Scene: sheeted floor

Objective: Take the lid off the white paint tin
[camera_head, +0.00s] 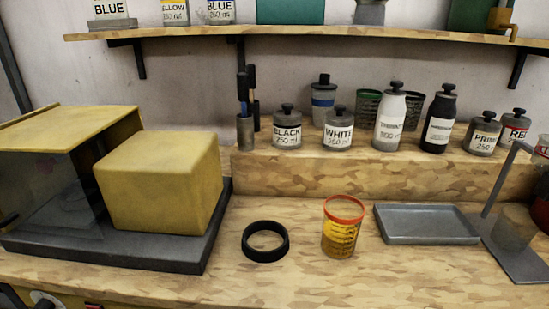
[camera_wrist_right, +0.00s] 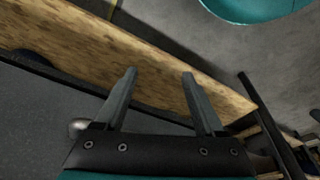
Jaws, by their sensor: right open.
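The white paint tin (camera_head: 337,135) is a small grey tin with a label reading WHITE. It stands upright on the raised wooden step at the back of the bench in the head view. Its dark lid (camera_head: 337,111), with a knob on top, sits on the tin. My right gripper (camera_wrist_right: 160,75) shows in the right wrist view with its two fingers apart and nothing between them. It is near a wooden edge, and the tin is not in that view. Neither gripper shows in the head view.
The BLACK tin (camera_head: 287,135) stands just left of the white one, the thinner bottle (camera_head: 389,122) to the right. A blue-banded jar (camera_head: 323,95) stands behind. On the bench front are a black ring (camera_head: 265,255), a measuring cup (camera_head: 341,240) and a grey tray (camera_head: 425,236).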

